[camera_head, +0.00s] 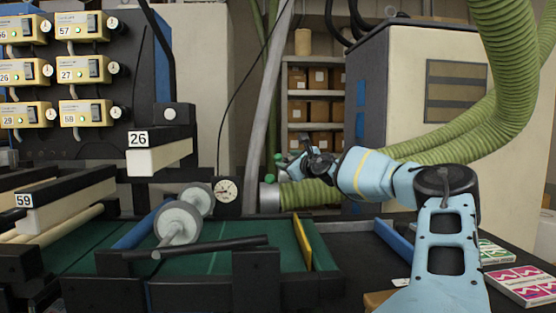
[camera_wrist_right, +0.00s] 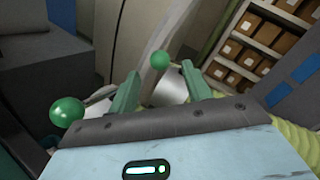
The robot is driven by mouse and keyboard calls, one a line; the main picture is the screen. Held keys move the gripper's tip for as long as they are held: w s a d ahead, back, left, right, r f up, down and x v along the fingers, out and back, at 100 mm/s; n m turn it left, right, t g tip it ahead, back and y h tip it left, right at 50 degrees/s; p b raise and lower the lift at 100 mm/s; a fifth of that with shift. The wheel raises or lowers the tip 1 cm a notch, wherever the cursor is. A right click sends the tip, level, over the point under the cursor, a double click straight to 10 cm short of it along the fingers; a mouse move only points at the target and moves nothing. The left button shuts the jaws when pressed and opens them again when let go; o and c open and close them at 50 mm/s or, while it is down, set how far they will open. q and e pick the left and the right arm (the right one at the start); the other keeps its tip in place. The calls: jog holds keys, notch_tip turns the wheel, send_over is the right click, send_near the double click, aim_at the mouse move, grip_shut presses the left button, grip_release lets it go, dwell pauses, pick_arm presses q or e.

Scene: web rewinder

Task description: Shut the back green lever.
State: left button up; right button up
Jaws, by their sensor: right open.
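Two green ball-ended levers show in the right wrist view. The farther green ball (camera_wrist_right: 160,60) appears between the tips of my right gripper (camera_wrist_right: 160,72), apparently beyond them; I cannot tell whether they touch. The other green ball (camera_wrist_right: 67,111) is nearer, left of the fingers, on a grey stem. My right gripper is open, with its two green fingers apart and nothing clearly held. In the head view my right gripper (camera_head: 285,166) reaches left toward the silver pipe couplings, where a small green knob (camera_head: 269,178) shows. Which lever is the back one is hard to tell. My left gripper is out of view.
A green corrugated hose (camera_head: 310,194) runs right from the couplings below my right gripper. A beige cabinet (camera_head: 400,80) and shelves with boxes (camera_head: 318,110) are behind.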

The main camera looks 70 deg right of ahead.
aim_at(280, 159)
jog(key=x, duration=0.3)
jog(key=shift+f, duration=0.25)
jog(key=shift+w+d+b, duration=0.4)
jog(key=shift+w, duration=0.1)
jog(key=shift+w+d+b, duration=0.3)
jog(key=shift+w+d, duration=0.05)
jog(key=shift+w, duration=0.25)
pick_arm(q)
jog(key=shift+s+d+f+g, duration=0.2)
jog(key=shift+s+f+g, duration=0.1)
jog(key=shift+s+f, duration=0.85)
pick_arm(e)
jog(key=shift+w+d, duration=0.3)
jog(key=shift+d, duration=0.05)
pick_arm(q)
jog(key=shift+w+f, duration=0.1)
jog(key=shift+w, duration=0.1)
pick_arm(e)
jog(key=shift+r, duration=0.15)
grip_shut()
